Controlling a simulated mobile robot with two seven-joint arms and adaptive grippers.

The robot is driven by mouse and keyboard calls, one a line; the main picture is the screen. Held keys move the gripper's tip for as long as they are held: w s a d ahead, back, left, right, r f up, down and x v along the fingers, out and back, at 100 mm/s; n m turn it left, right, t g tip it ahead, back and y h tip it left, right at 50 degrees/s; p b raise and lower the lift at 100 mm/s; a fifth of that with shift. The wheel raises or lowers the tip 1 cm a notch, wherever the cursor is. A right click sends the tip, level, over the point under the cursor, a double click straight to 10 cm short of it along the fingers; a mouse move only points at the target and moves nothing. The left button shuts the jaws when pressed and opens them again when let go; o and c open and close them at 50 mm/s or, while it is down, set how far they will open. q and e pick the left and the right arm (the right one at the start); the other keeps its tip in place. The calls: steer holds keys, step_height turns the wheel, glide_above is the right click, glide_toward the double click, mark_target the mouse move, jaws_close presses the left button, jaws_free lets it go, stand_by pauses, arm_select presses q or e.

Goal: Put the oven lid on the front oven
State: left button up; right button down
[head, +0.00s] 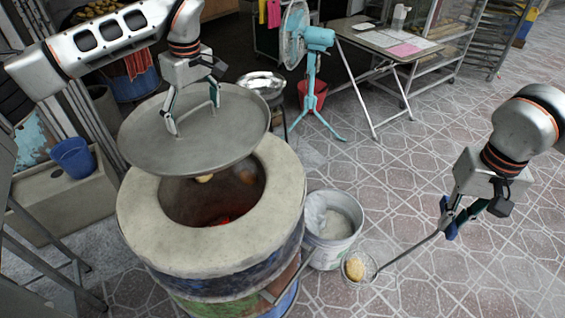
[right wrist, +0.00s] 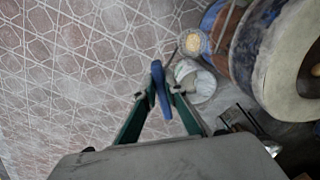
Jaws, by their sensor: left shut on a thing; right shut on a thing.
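The oven lid (head: 230,122) is a round grey metal disc. My left gripper (head: 193,128) is shut on its top and holds it tilted above the far-left part of the front oven. The front oven (head: 285,205) is a barrel with a thick pale rim; its round mouth is partly uncovered, with a red glow inside. It also shows in the right wrist view (right wrist: 275,65). My right gripper (head: 449,228) is shut on the handle of a skimmer (head: 358,268), holding it to the right of the oven. A round yellowish piece lies in the skimmer's basket.
A white bucket (head: 352,212) stands against the oven's right side. A blue fan (head: 312,75), a folding table (head: 385,40) and a metal bowl (head: 262,82) are behind. A blue bucket (head: 72,158) sits on a trough at left. The tiled floor at right is clear.

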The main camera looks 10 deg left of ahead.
mark_target(205, 140)
arm_select(q)
step_height(205, 140, down, 20)
steer(key=shift+p, duration=0.3)
stand_by(0.4)
steer(key=shift+r, duration=0.1)
steer(key=o, duration=1.5)
steer(key=shift+s, duration=0.1)
steer(key=r, duration=0.4)
steer(key=d+r, duration=0.1)
steer(key=r, duration=0.3)
steer(key=r+b, duration=0.1)
steer(key=r, duration=0.2)
steer(key=shift+s+d+r, duration=0.35)
steer(key=shift+r, duration=0.05)
